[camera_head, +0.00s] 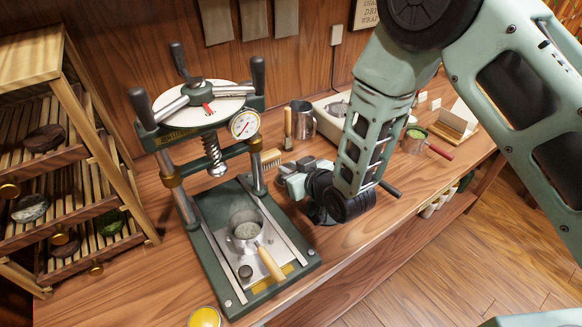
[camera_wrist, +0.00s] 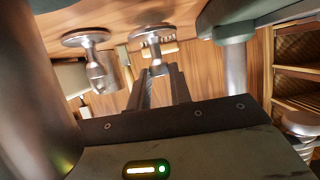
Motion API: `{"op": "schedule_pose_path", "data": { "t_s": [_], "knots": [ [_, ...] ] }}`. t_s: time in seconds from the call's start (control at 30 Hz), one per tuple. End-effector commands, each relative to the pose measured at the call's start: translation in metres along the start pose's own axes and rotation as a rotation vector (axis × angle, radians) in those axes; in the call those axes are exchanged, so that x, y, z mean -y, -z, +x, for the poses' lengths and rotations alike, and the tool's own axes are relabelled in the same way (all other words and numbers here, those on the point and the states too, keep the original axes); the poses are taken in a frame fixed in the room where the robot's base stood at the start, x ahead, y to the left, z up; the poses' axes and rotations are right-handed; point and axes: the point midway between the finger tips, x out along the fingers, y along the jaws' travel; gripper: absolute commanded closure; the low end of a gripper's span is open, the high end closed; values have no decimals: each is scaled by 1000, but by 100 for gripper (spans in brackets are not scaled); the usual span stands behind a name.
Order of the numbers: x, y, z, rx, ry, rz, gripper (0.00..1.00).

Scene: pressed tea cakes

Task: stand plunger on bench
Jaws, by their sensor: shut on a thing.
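In the wrist view, a metal plunger (camera_wrist: 152,34) with a round flat disc and a short stem shows at the tips of my gripper (camera_wrist: 158,74). The fingers are shut on its narrow end, and the disc is at the far side from them. In the head view, my gripper (camera_head: 290,177) is low over the bench (camera_head: 365,234), just right of the press. The plunger cannot be clearly made out there, and I cannot tell whether it touches the bench. A second disc-topped metal piece (camera_wrist: 87,40) shows left of the plunger in the wrist view.
The green press (camera_head: 210,240) stands left of my gripper, with a wooden-handled metal cup (camera_head: 245,230) on its base. A brush (camera_head: 272,158) and metal jug (camera_head: 302,119) are behind. A wooden rack (camera_head: 72,150) stands far left. The front bench strip right of the press is clear.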

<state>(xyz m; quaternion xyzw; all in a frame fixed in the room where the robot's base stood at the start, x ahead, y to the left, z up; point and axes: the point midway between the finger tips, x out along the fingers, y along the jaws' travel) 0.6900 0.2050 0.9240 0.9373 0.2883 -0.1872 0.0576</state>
Motion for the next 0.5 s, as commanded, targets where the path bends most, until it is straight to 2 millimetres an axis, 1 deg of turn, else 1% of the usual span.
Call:
{"op": "schedule_pose_path", "data": {
  "t_s": [0.2,0.5],
  "knots": [
    [0,0,0,-2,0,0,100],
    [0,-7,4,-2,0,0,100]
  ]
}}
